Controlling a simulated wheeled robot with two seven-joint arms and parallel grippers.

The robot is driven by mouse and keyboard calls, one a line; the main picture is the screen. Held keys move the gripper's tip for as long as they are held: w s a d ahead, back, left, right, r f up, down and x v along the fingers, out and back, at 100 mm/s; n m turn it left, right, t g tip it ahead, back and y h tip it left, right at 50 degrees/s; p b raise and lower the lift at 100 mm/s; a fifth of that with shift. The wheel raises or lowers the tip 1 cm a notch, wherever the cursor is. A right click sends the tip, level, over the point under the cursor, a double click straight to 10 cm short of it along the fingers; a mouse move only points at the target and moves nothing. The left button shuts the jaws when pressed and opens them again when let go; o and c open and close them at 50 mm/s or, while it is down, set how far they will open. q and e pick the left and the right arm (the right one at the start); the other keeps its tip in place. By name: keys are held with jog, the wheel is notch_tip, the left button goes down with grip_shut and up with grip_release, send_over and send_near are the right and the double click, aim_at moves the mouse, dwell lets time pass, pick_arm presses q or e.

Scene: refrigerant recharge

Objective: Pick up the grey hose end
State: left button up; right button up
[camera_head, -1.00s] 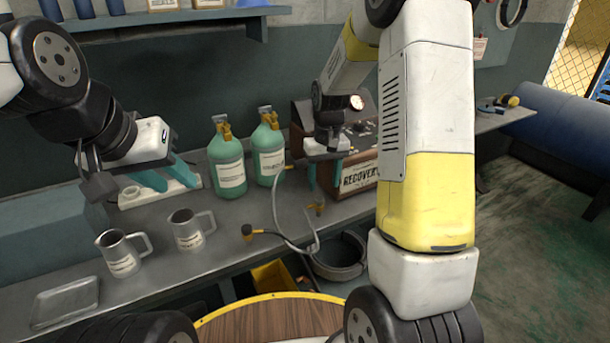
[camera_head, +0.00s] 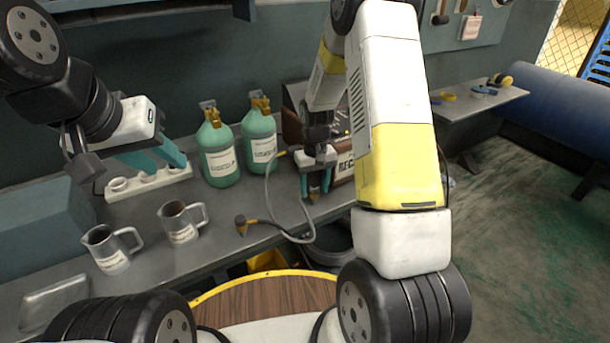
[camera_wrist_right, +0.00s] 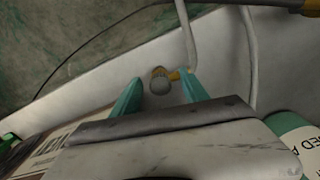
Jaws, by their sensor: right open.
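The grey hose (camera_head: 269,192) loops over the front of the bench. A yellow-and-grey hose end (camera_wrist_right: 161,80) shows in the right wrist view, between and beyond the two teal fingertips, with the bench surface around it. My right gripper (camera_head: 315,192) points down over the bench in front of the recovery machine; its jaws are open (camera_wrist_right: 160,92), and no grip on the hose end shows. My left gripper (camera_head: 160,160) is open and empty above a white rack at the left.
Two green cylinders (camera_head: 219,152) stand left of the recovery machine (camera_head: 344,167). Two metal jugs (camera_head: 110,250) stand on the front left of the bench. The white rack (camera_head: 150,184) is under my left gripper. A dark round bucket (camera_head: 332,240) is below the bench edge.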

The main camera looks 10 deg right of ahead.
jog(key=shift+c, duration=0.3)
grip_shut()
jog(key=shift+r, duration=0.1)
